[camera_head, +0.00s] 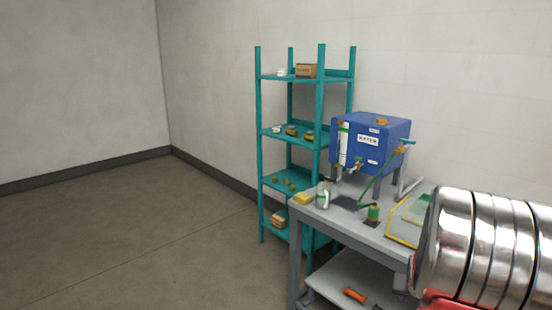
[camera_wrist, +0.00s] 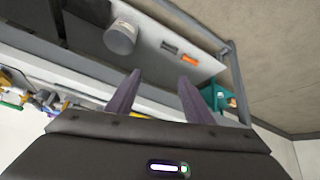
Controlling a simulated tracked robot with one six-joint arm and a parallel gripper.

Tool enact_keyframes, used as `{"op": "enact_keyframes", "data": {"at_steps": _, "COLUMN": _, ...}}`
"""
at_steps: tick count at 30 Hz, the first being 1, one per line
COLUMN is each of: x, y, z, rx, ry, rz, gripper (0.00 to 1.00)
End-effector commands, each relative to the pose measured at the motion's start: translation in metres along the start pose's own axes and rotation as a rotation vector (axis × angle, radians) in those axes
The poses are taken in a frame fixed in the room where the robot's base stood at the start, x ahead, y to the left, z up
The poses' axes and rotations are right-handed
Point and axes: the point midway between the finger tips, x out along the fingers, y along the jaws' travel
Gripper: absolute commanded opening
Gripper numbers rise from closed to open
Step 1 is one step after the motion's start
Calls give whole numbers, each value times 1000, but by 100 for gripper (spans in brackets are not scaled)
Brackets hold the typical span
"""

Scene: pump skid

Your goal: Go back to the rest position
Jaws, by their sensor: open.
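My gripper (camera_wrist: 159,77) shows in the wrist view with its two dark fingers apart. Nothing is seen between the fingers. The wrist view is strongly tilted. Beyond the fingertips lies a pale surface (camera_wrist: 150,50) with a grey cylinder (camera_wrist: 120,38) and a small orange object (camera_wrist: 189,59) on it. The fingers appear clear of these things. I cannot make out my gripper in the head view.
In the head view a grey workbench (camera_head: 340,216) carries a blue water tank (camera_head: 372,140), a bottle (camera_head: 323,194) and a green-and-brass fitting (camera_head: 374,213). An orange cylinder (camera_head: 355,295) lies on its lower shelf. A teal rack (camera_head: 319,110) stands behind. Floor (camera_head: 140,230) at left is clear.

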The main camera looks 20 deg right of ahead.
Motion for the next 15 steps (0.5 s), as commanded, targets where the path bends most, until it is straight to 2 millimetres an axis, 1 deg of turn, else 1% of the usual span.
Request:
{"op": "enact_keyframes", "data": {"at_steps": 1, "x": -15, "y": -15, "z": 5, "rx": -19, "ry": -23, "rz": -11, "gripper": 48}}
{"op": "enact_keyframes", "data": {"at_steps": 6, "x": -58, "y": -55, "z": 31, "rx": -75, "ry": -111, "rz": -45, "gripper": 48}}
{"op": "enact_keyframes", "data": {"at_steps": 15, "x": -135, "y": -116, "z": 80, "rx": -190, "ry": -224, "rz": -112, "gripper": 48}}
